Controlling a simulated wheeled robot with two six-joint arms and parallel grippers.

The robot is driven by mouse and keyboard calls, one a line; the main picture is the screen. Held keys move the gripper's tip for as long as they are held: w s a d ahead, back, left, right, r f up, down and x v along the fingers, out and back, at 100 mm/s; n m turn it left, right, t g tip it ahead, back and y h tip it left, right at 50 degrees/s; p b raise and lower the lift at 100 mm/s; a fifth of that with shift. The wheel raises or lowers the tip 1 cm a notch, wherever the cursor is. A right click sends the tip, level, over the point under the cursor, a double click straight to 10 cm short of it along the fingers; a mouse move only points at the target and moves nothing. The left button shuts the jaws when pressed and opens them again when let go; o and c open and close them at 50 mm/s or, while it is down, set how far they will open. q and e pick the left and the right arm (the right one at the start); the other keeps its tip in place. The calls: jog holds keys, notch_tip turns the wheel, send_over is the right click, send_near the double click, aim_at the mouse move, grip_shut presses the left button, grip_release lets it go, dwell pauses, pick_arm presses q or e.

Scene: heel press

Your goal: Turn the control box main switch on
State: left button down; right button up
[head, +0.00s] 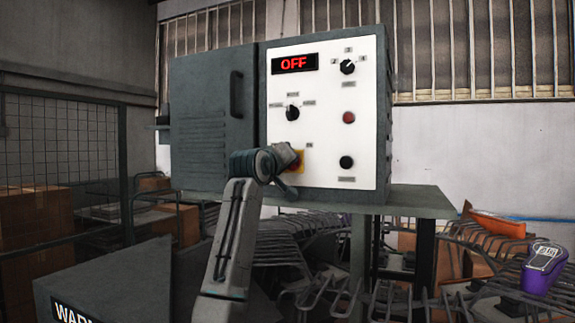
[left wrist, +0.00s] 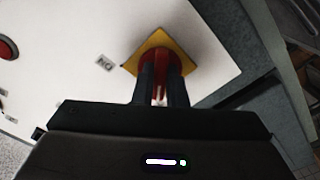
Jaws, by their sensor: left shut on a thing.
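The control box (head: 330,120) has a white front panel, and its red display (head: 295,63) reads OFF. The main switch is a red knob (left wrist: 160,58) on a yellow plate (left wrist: 134,64), low on the left of the panel. In the head view the yellow plate (head: 300,163) shows only partly behind my left gripper (head: 290,158). In the left wrist view the two dark fingers of my left gripper (left wrist: 161,88) are shut on the red knob, one on each side. The knob's exact angle is hard to read. My right gripper is not in view.
Two black selector knobs (head: 292,113) (head: 347,67), a red button (head: 348,118) and a black button (head: 346,162) sit on the same panel. A grey cabinet door (head: 210,120) is at left. Racks and a purple device (head: 543,268) stand at lower right.

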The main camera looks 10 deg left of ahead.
pick_arm(q)
jog(key=shift+m+b, duration=2.5)
jog(key=shift+m, duration=5.9)
jog(key=shift+a, duration=0.1)
jog(key=c, duration=1.5)
grip_release()
jog(key=shift+o, duration=0.2)
